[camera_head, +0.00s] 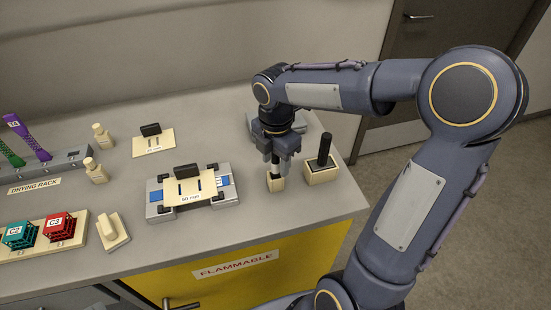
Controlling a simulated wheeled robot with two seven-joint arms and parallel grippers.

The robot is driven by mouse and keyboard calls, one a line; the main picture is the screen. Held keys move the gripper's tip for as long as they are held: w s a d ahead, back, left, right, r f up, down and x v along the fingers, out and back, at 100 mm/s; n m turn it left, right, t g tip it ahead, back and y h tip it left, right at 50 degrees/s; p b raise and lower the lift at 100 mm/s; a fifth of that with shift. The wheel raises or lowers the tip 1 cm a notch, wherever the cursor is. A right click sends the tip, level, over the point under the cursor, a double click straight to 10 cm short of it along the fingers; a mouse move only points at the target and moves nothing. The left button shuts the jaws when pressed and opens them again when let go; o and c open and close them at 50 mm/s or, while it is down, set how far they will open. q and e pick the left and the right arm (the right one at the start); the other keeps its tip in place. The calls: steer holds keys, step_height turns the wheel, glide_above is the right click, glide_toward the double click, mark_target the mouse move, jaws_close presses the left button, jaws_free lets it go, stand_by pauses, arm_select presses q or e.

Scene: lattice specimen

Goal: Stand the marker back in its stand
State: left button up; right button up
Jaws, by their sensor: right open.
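My right gripper (275,163) points down near the right end of the bench. It is open, with its fingers on either side of a dark upright piece. That piece rises from a small beige block (276,185) directly below the fingers. The gripper hides its upper part, so I cannot tell whether it is the marker. Just to the right, a black upright cylinder (325,151) stands in a second beige block (321,175). I cannot tell for sure which block is the marker's stand. My left gripper is not in view.
A grey fixture (155,211) holding a beige plate (194,190) sits left of the gripper. Farther left are a drying rack (75,160), small bottles (102,136) and red (60,228) and teal (22,235) lattice cubes. The bench's right edge is close to the blocks.

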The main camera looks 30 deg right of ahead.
steer(key=o, duration=0.3)
steer(key=shift+o, duration=0.2)
steer(key=shift+r+p, duration=2.35)
steer(key=shift+r, duration=0.2)
steer(key=shift+r, duration=0.45)
step_height(320, 180, up, 7)
steer(key=shift+f, duration=0.1)
